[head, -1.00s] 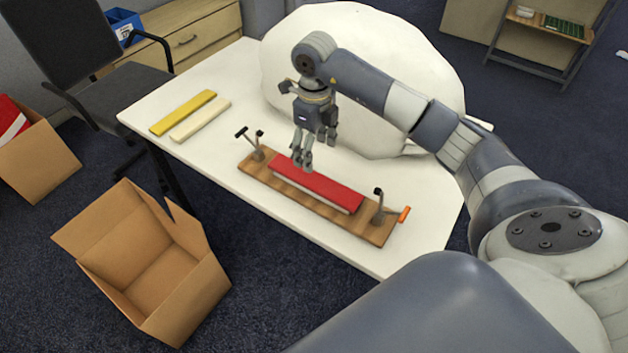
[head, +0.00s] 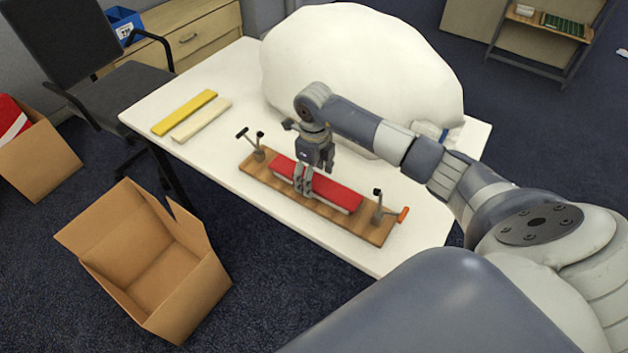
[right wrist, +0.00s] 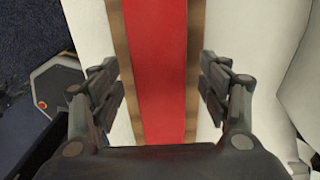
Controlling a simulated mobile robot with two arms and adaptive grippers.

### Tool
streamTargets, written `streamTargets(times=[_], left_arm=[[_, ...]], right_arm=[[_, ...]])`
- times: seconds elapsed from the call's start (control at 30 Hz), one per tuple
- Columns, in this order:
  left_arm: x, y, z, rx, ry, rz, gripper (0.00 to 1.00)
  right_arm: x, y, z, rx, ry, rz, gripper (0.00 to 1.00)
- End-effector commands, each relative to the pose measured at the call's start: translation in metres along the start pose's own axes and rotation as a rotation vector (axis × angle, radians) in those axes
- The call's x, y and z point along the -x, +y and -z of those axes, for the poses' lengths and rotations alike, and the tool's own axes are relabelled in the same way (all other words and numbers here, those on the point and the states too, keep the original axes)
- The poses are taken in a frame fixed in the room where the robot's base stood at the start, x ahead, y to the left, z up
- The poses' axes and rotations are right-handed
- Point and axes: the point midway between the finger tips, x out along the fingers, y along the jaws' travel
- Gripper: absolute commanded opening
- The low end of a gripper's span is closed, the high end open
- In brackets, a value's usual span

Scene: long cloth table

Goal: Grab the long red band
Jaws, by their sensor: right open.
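The long red band (head: 332,190) lies on a wooden board (head: 262,179) with a metal clamp at each end, on the white table. In the head view my right gripper (head: 302,190) is over the band, left of its middle, pointing down. In the right wrist view the red band (right wrist: 160,70) runs between the two fingers (right wrist: 160,85), which stand apart on either side of it. The gripper is open, with visible space between each finger and the band. My left gripper is not in view.
A yellow bar (head: 184,112) and a cream bar (head: 201,119) lie at the table's left. A large white bulky form (head: 360,70) sits behind my right arm. An open cardboard box (head: 150,262) stands on the floor in front. The clamps (head: 379,208) rise above the board.

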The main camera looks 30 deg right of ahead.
Motion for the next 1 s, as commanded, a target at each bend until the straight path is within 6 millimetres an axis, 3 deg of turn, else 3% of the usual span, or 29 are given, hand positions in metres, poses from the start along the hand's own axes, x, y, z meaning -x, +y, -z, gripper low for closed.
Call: streamTargets(times=[0.03,0.23,0.67,0.9,1.0], left_arm=[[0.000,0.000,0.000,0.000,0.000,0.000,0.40],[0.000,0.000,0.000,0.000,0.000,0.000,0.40],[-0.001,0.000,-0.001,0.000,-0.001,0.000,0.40],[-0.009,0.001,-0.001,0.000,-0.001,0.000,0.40],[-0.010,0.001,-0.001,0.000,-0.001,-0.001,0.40]], right_arm=[[0.000,0.000,0.000,0.000,0.000,0.000,0.65],[0.000,0.000,0.000,0.000,0.000,0.000,0.22],[0.004,0.000,0.000,0.000,-0.001,0.000,0.22],[0.033,-0.001,-0.002,0.001,-0.006,0.004,0.22],[0.035,0.009,0.011,0.003,0.001,0.001,0.22]])
